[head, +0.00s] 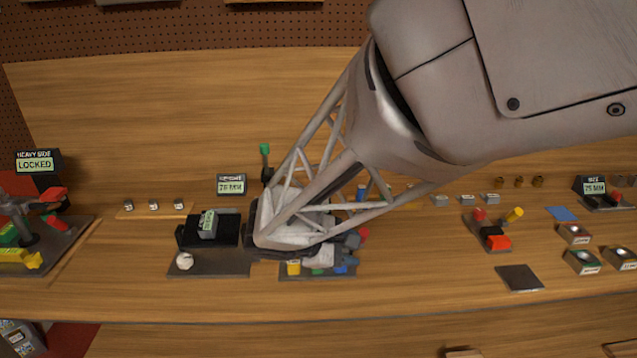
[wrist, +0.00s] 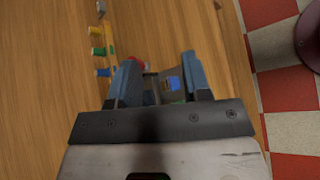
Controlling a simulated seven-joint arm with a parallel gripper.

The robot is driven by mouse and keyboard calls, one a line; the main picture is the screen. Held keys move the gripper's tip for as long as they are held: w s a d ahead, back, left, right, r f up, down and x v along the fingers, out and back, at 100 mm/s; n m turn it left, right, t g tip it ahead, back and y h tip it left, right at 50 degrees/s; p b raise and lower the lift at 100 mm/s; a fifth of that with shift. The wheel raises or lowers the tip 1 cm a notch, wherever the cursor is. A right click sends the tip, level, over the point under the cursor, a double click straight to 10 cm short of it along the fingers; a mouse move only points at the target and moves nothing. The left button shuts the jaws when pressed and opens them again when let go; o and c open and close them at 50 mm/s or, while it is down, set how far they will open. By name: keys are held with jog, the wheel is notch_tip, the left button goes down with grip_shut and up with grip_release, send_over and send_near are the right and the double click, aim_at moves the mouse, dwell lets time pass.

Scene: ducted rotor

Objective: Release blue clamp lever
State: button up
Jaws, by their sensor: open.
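The blue clamp lever shows as a small blue piece (wrist: 172,84) between my fingers in the wrist view. In the head view a blue part (head: 342,269) shows at the front right of a dark fixture plate (head: 300,275), beneath my gripper. My gripper (wrist: 160,76) is open, its two blue-grey fingers on either side of the blue piece. I cannot tell whether they touch it. In the head view my gripper (head: 345,247) is low over the fixture and hides much of it. Yellow (head: 293,268), green and red (head: 363,233) parts show around it.
A black block fixture (head: 208,262) with a white ball stands just left. A display reading about 76 MM (head: 231,185) and a green-topped lever (head: 265,150) stand behind. A red and black fixture (head: 490,235) is to the right. Bare table lies in front.

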jog(key=shift+a+f+n, duration=0.2)
jog(key=shift+a+n, duration=0.05)
jog(key=shift+n, duration=0.05)
jog(key=c, duration=0.5)
jog(key=a+f+n+t, duration=0.1)
jog(key=a+f+n+t+h, duration=0.1)
jog(key=a, duration=0.1)
jog(key=w+a+f+n+t, duration=0.1)
jog(key=shift+w+a+n+h, duration=0.1)
jog(key=shift+a+n+h, duration=0.1)
jog(key=shift+n+h, duration=0.15)
grip_shut()
jog(key=s+a+f+n+t+y, duration=0.1)
jog(key=a+f+n+t+y, duration=0.1)
jog(key=a, duration=0.5)
jog(key=s+a+f+n+t+y, duration=0.2)
jog(key=a+f+n+t+y, duration=0.1)
jog(key=a+f+n+t, duration=0.2)
jog(key=s+a+f+n+t+y, duration=0.1)
jog(key=a+f+n+t+y, duration=0.2)
jog(key=a+n+t, duration=0.3)
jog(key=shift+s+a+f+n+t, duration=0.1)
jog(key=shift+a+f+n+t, duration=0.1)
jog(key=shift+a+n, duration=0.45)
jog(key=shift+s+a+f+n+t, duration=0.1)
jog(key=shift+a+f+n, duration=0.1)
jog(key=shift+a+n, duration=0.4)
jog(key=shift+a, duration=0.1)
